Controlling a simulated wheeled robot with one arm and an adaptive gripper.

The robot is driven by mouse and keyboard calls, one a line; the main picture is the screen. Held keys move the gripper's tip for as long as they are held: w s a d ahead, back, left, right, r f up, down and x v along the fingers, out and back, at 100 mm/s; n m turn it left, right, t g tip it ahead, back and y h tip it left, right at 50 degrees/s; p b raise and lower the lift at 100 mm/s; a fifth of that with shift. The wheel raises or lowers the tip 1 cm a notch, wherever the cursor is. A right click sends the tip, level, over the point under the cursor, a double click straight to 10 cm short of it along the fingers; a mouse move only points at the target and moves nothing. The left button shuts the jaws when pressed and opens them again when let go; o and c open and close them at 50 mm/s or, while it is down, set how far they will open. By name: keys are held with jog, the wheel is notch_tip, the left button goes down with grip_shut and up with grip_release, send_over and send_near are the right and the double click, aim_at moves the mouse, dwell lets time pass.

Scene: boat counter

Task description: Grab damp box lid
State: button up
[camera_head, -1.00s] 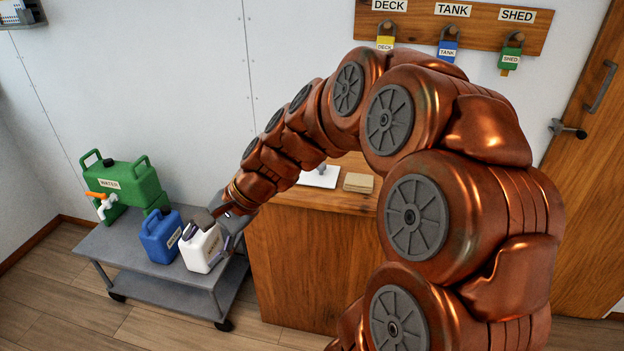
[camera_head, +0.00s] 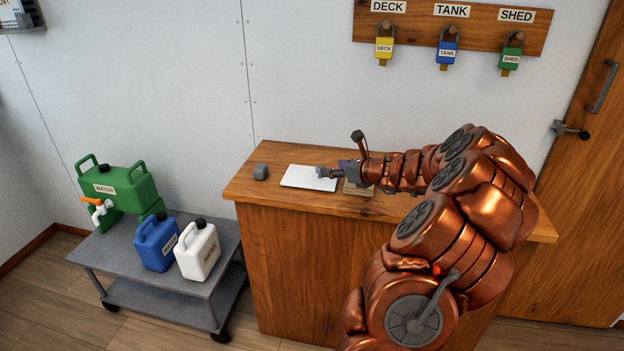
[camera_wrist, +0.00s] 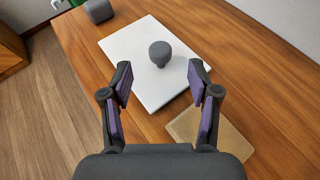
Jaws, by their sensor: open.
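A flat white lid (camera_head: 301,177) with a round grey knob (camera_wrist: 160,50) lies on the wooden counter. In the wrist view the lid's white panel (camera_wrist: 130,52) is ahead of my gripper (camera_wrist: 160,82), with the knob roughly centred beyond the fingertips. My gripper is open and empty, its two purple-padded fingers spread apart. In the head view my gripper (camera_head: 340,155) is at the lid's right side, and part of the knob area is hard to separate from a fingertip. I cannot tell whether a box is beneath the lid.
A tan square pad (camera_wrist: 212,133) lies right of the lid. A small grey block (camera_head: 261,171) sits left of it on the counter (camera_head: 330,245). A grey trolley (camera_head: 120,250) holds blue (camera_head: 158,243), white (camera_head: 197,250) and green (camera_head: 120,187) containers. Padlocks (camera_head: 447,53) hang above.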

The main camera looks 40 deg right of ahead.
aim_at(321, 167)
jog(key=shift+x, duration=3.4)
jog(key=shift+c, duration=0.4)
grip_shut()
